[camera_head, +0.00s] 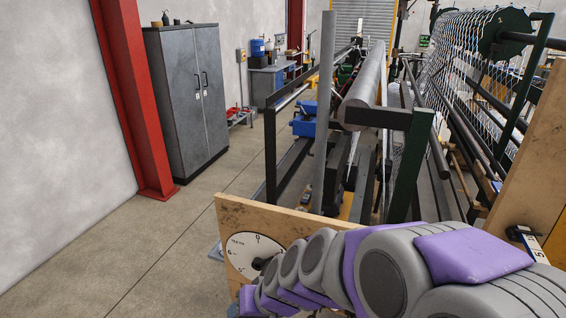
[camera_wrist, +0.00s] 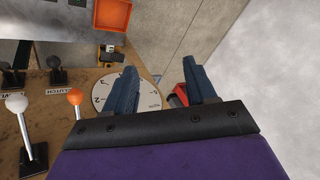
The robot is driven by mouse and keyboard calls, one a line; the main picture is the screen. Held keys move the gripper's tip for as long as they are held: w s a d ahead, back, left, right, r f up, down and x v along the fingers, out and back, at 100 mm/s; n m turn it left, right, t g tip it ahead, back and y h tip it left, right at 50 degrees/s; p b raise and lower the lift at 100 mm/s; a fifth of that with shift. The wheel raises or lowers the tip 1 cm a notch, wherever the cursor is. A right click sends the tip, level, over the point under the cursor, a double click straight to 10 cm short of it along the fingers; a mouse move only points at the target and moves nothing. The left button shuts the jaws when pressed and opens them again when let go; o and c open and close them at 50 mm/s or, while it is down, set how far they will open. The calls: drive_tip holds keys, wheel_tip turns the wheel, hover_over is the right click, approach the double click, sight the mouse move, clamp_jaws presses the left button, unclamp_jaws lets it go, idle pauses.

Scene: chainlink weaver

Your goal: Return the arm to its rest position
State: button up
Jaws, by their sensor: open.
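My arm, grey and purple, stretches across the lower right of the head view, over a wooden panel (camera_head: 350,222) with a white dial (camera_head: 246,250). Its far end is low in front of the dial, and the fingers cannot be made out there. In the wrist view my gripper (camera_wrist: 159,66) is open, with two dark blue fingers wide apart and nothing between them. The dial (camera_wrist: 147,92) lies behind the left finger and partly in the gap. I cannot tell how far the fingers are from it.
In the wrist view, a white-knobbed lever (camera_wrist: 18,104) and an orange-knobbed lever (camera_wrist: 75,97) stand left of the dial. An orange tray (camera_wrist: 112,14) is above. In the head view, the machine frame (camera_head: 271,150) stands behind the panel. Open floor (camera_head: 130,255) lies left, before a grey cabinet (camera_head: 190,98).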

drive_tip(key=s+d+g+h+b, duration=0.1)
drive_tip(key=s+d+h, duration=0.1)
drive_tip(key=s+d, duration=0.5)
drive_tip(key=s+d+m+g+h+b, duration=0.1)
drive_tip(key=s+d+g, duration=0.1)
drive_tip(key=s+d, duration=0.5)
drive_tip(key=s+d+m+g+h+b, duration=0.1)
drive_tip(key=s+d+h+b, duration=0.1)
drive_tip(key=s+d, duration=0.5)
drive_tip(key=shift+s+d+f+g+h, duration=0.3)
drive_tip(key=shift+s, duration=0.1)
